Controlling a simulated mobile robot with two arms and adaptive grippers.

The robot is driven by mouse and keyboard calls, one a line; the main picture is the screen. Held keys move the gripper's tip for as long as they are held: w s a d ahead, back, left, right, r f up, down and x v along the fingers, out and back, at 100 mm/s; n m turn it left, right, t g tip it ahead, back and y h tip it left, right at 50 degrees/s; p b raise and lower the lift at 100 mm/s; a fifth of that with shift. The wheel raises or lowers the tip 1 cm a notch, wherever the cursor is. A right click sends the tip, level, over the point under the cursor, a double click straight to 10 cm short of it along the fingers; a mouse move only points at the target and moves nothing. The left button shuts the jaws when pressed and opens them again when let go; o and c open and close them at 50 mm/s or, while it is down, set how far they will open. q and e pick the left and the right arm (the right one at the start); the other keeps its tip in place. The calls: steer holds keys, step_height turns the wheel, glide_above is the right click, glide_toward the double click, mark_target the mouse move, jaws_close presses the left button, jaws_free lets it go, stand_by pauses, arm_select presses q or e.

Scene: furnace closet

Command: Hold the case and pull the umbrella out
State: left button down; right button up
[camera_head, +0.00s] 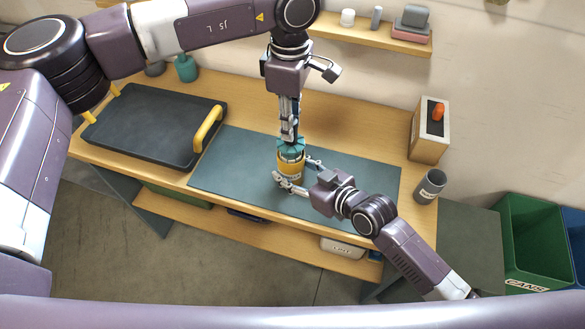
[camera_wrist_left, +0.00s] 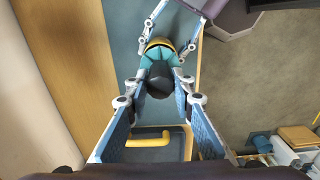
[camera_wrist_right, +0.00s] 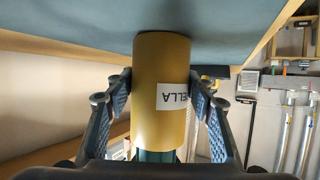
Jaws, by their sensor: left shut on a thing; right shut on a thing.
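The case is a yellow cylinder (camera_head: 291,172) standing upright on the dark mat. Its white label reads "ELLA" in the right wrist view, where the case (camera_wrist_right: 160,60) shows large. The umbrella (camera_head: 291,148) is teal with a dark handle and sticks out of the case's top; its lower part is hidden inside. My left gripper (camera_head: 289,137) comes from above and is shut on the umbrella's handle, which shows in the left wrist view (camera_wrist_left: 160,78). My right gripper (camera_head: 297,176) is shut on the case from the side, one finger on either side.
The mat (camera_head: 230,165) lies on a wooden workbench and is otherwise clear. A black tray (camera_head: 150,125) with yellow handles is on the left. A wooden box (camera_head: 428,135) with an orange knob and a grey cup (camera_head: 430,186) stand at the right. A wall shelf (camera_head: 350,30) is behind.

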arm_select(q)
steer(key=shift+r, duration=3.25)
steer(key=shift+r, duration=0.15)
step_height(320, 180, up, 5)
steer(key=shift+f, duration=0.15)
steer(key=shift+s, duration=0.1)
steer(key=s, duration=1.4)
arm_select(e)
steer(key=o, duration=2.2)
arm_select(q)
steer(key=shift+w, duration=0.1)
